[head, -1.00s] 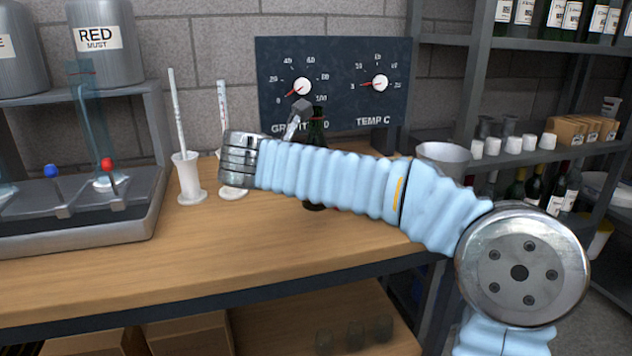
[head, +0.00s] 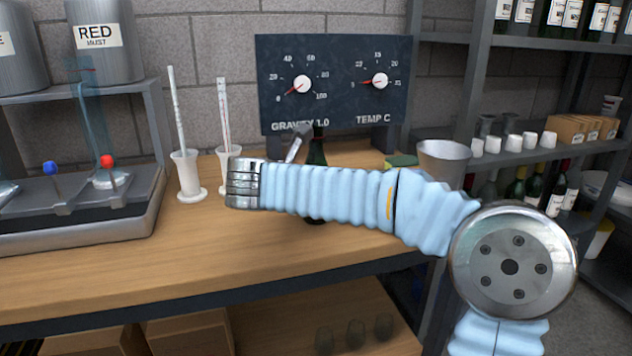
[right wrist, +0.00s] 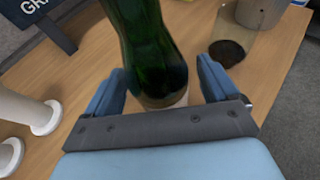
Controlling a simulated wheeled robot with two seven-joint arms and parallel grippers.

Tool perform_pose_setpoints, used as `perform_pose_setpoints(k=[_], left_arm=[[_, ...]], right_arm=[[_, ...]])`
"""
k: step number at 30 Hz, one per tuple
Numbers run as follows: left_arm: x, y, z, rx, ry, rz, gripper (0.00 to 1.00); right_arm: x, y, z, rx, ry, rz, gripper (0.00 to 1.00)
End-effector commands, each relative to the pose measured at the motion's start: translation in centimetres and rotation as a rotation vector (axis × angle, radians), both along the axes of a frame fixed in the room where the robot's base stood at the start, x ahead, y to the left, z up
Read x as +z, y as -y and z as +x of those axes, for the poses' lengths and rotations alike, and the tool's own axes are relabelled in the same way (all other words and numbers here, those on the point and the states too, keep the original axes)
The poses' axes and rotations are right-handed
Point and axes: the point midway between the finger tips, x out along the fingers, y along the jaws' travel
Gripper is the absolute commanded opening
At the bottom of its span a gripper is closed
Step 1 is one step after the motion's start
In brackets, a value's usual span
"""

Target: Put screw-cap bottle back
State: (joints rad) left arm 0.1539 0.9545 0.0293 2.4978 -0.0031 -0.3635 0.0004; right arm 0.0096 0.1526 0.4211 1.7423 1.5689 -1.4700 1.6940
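A dark green bottle (head: 317,151) stands upright at the bench below the gauge panel, its middle hidden by my right arm. Its base shows just under the arm, on or very near the wood. My right gripper (head: 297,142) is behind its own wrist, near the bottle's upper part, mostly hidden. In the right wrist view the bottle (right wrist: 152,55) is between the two blue fingers of my right gripper (right wrist: 162,75). A gap shows beside the right finger; the left finger is very close to the glass. The fingers look open around it. My left gripper is out of view.
Two white cylinders with thin rods (head: 187,172) stand left of the bottle. A grey bucket (head: 443,163) and green-yellow sponge (head: 401,161) are to the right. The gauge panel (head: 334,85) is behind. The front of the bench (head: 215,245) is clear.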

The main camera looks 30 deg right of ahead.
Motion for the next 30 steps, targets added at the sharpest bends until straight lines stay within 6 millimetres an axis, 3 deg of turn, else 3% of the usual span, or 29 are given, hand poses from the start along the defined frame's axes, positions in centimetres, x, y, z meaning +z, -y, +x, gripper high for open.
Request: perform_pose_setpoints(k=[10,24,30], left_arm=[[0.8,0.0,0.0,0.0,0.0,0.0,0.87],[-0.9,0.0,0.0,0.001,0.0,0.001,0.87],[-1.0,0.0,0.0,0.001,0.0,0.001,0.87]], right_arm=[[0.7,0.0,0.0,0.0,0.0,0.0,0.88],[4.0,-7.9,-4.7,0.004,0.001,0.001,0.88],[4.8,-9.4,-5.7,0.002,0.0,0.0,0.88]])
